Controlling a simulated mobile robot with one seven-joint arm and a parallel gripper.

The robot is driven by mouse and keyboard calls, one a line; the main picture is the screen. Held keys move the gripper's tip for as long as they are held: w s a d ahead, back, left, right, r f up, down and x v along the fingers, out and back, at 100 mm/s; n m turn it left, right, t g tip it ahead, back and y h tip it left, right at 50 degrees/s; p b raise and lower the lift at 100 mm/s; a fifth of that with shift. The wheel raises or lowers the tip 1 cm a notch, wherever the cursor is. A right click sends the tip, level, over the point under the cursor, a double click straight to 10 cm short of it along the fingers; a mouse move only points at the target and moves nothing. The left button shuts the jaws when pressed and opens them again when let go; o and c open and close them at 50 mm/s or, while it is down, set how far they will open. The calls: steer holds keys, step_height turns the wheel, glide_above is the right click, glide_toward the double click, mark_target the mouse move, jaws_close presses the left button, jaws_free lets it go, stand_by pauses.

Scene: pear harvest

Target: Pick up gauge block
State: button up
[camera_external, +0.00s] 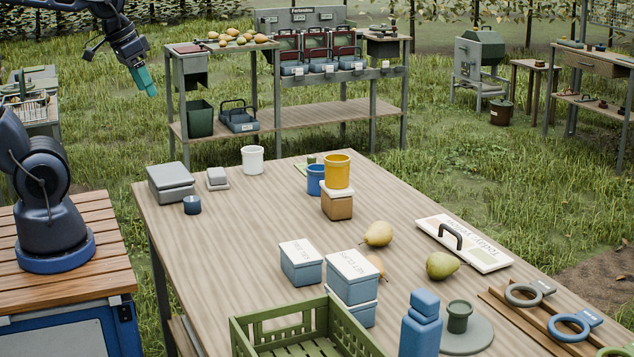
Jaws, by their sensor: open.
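No thing on the wooden table (230,240) is clearly marked as the gauge block, and I cannot tell which one it is. A small light grey block (217,177) sits on a flat base near the table's far left. A larger grey lidded box (170,182) is just left of it. A brown block with a white top (337,205) stands near the middle, with a yellow cup (337,171) on top. My gripper (149,89), with teal fingers, hangs in the air at the upper left, above and away from the table. It is open, with nothing seen in it.
A green crate (270,325), white-topped boxes (302,262), a blue bottle (420,325) and pears (378,234) crowd the near and right side. Ring tools (523,295) lie at the right edge. A white cup (252,160) stands at the back. The left middle of the table is clear.

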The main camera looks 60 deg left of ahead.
steer(key=w+a+f+n+g, duration=0.1)
steer(key=w+a+f+n, duration=0.4)
steer(key=w, duration=0.2)
steer(key=n+g, duration=0.3)
steer(key=n, duration=1)
glide_above(192, 199)
step_height(192, 199, down, 24)
steer(key=shift+f, duration=5.45)
steer(key=c, duration=1.1)
steer(key=shift+r, duration=0.1)
